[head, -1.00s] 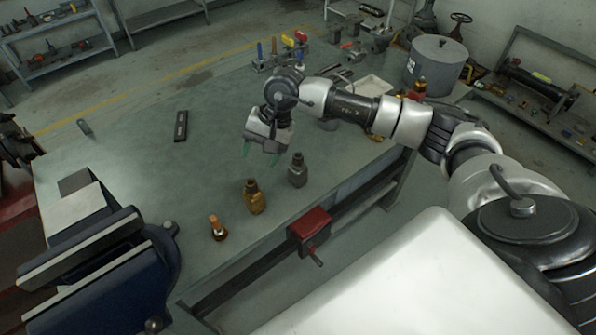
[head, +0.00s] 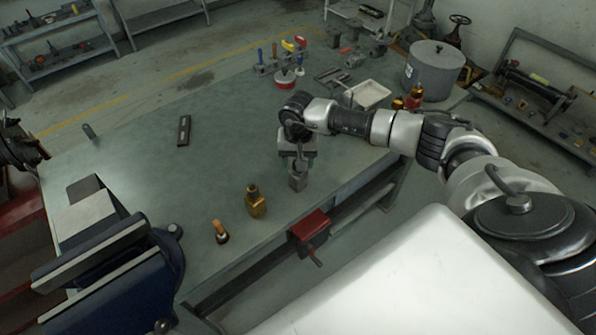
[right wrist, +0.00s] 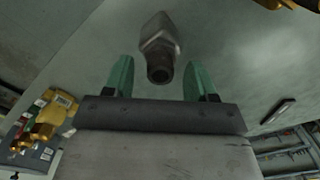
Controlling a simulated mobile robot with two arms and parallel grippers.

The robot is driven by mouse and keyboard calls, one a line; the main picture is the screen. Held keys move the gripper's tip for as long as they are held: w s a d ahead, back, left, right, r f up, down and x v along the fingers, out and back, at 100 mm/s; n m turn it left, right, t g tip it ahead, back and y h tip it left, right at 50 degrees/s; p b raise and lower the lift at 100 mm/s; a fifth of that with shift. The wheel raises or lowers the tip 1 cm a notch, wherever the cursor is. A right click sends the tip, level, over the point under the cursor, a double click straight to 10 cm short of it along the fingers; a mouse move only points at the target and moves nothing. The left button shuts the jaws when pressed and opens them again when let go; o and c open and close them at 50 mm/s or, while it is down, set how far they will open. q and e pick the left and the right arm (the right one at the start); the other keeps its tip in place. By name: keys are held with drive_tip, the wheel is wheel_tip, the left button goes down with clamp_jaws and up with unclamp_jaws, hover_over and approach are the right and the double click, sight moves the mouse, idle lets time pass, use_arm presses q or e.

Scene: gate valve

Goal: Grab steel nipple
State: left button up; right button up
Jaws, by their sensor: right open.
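The steel nipple (head: 298,181) stands upright on the green workbench near its front edge, a grey fitting with a hex middle. My right gripper (head: 299,160) is above and behind it in the head view and partly covers its top. In the right wrist view the nipple (right wrist: 160,45) shows between the two green fingers of the open gripper (right wrist: 159,68), roughly centred, with clear gaps on both sides. The fingers do not touch it. My left gripper is not in view.
A brass fitting (head: 256,203) and a smaller copper-coloured piece (head: 221,232) stand left of the nipple. A blue vise (head: 120,270) is at the front left. A dark bar (head: 184,130) lies farther back.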

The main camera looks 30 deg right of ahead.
drive_tip(key=shift+f, duration=0.8)
clamp_jaws()
drive_tip(key=shift+r, duration=0.1)
